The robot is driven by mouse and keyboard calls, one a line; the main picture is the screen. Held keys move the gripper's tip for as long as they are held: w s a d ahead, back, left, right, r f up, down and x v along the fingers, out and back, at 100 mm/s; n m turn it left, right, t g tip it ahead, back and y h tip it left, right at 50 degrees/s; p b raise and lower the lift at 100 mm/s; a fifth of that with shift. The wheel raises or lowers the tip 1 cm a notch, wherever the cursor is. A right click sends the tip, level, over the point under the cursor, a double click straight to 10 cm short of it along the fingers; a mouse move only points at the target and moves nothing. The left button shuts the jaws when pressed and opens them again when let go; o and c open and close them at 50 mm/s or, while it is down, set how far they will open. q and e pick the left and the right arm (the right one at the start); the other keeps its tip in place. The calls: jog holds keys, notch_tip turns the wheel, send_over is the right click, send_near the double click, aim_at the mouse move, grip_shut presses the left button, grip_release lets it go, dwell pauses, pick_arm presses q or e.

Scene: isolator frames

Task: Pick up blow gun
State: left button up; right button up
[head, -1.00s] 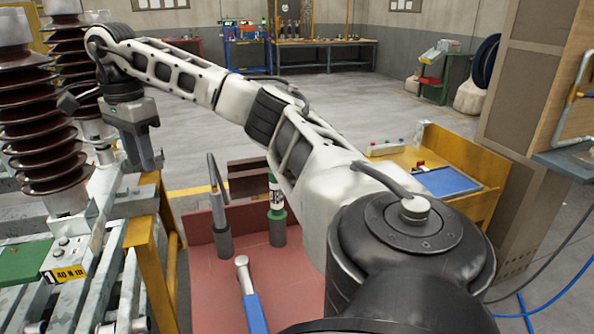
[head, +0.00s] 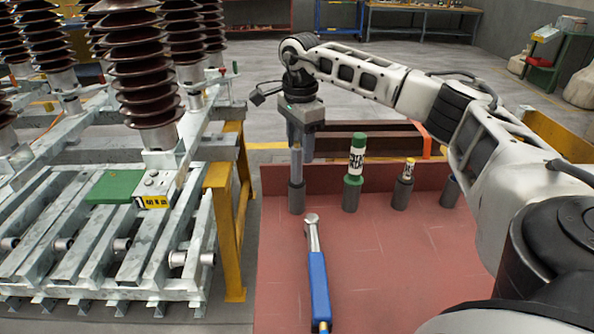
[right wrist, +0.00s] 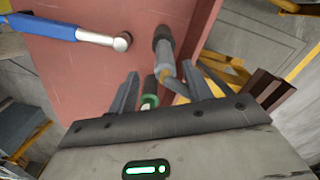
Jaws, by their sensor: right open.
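The blow gun (head: 296,172) is a slim grey tool standing upright in a dark round holder on the red tray (head: 385,265). In the head view my right gripper (head: 301,155) hangs down at its upper part and partly hides it. In the right wrist view the blow gun (right wrist: 165,68) shows just beyond the open fingers of my right gripper (right wrist: 160,84), near the right finger. I cannot tell whether they touch. My left gripper is not in view.
A blue-handled wrench (head: 318,280) lies on the tray in front. A green-and-white bottle (head: 356,165) and a smaller yellow-topped one (head: 405,180) stand in holders to the right. A yellow post (head: 232,215) and a metal rack with brown insulators (head: 140,70) are at left.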

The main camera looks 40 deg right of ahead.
aim_at(297, 162)
jog(key=shift+w+f+p, duration=0.2)
jog(key=shift+f, duration=1.15)
jog(key=shift+w+f+p, duration=0.15)
jog(key=shift+f, duration=1.15)
jog(key=c, duration=1.1)
